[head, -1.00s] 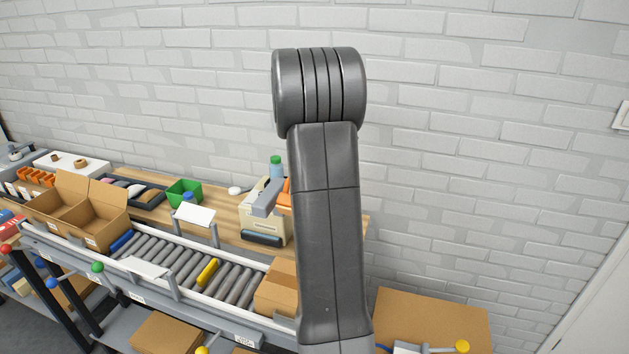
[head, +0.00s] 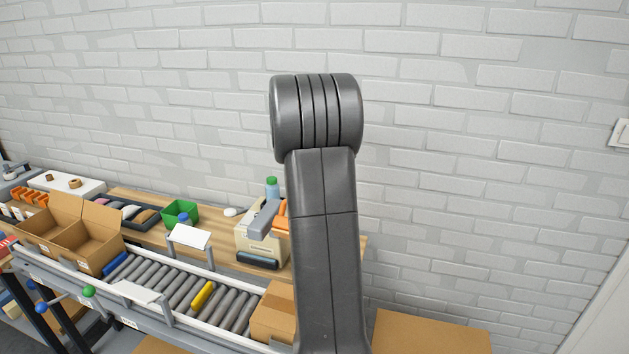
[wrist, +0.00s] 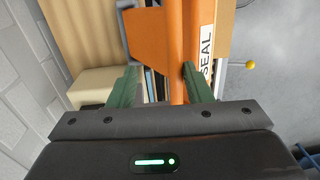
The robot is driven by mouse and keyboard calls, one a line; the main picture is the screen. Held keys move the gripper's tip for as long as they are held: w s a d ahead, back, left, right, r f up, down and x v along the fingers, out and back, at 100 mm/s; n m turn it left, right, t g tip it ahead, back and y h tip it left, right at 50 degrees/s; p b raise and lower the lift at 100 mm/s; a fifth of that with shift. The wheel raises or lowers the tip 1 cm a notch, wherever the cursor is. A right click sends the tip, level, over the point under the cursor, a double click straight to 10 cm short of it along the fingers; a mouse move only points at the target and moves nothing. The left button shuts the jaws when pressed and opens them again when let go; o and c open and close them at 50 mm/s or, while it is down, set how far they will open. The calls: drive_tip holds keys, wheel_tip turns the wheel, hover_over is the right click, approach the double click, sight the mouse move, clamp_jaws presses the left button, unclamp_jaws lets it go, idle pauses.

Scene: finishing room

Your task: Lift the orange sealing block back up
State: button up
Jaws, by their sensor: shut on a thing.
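The orange sealing block (wrist: 153,35) fills the middle of the wrist view, beside a white label reading SEAL (wrist: 206,50). My gripper (wrist: 159,72) has its green fingers on either side of the orange part and is shut on it. In the head view a sliver of the orange block (head: 282,218) shows at the right of the beige sealing machine (head: 245,243), next to its grey lever (head: 263,220). My arm hides the rest of the block and my gripper there. I cannot tell how far the block is raised.
A roller conveyor (head: 180,284) runs in front of the wooden bench, with a closed carton (head: 273,314) at its right end and an open carton (head: 100,254) at its left. A green bin (head: 181,212) and a blue bottle with a green cap (head: 272,189) stand behind.

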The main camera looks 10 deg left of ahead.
wheel_tip(320, 180, up, 14)
drive_tip(key=b, duration=0.1)
drive_tip(key=shift+w+f, duration=0.2)
drive_tip(key=shift+w, duration=0.25)
wheel_tip(320, 180, down, 12)
drive_tip(key=shift+s+p, duration=0.35)
drive_tip(key=shift+p, duration=0.1)
drive_tip(key=shift+f, duration=0.1)
idle(0.3)
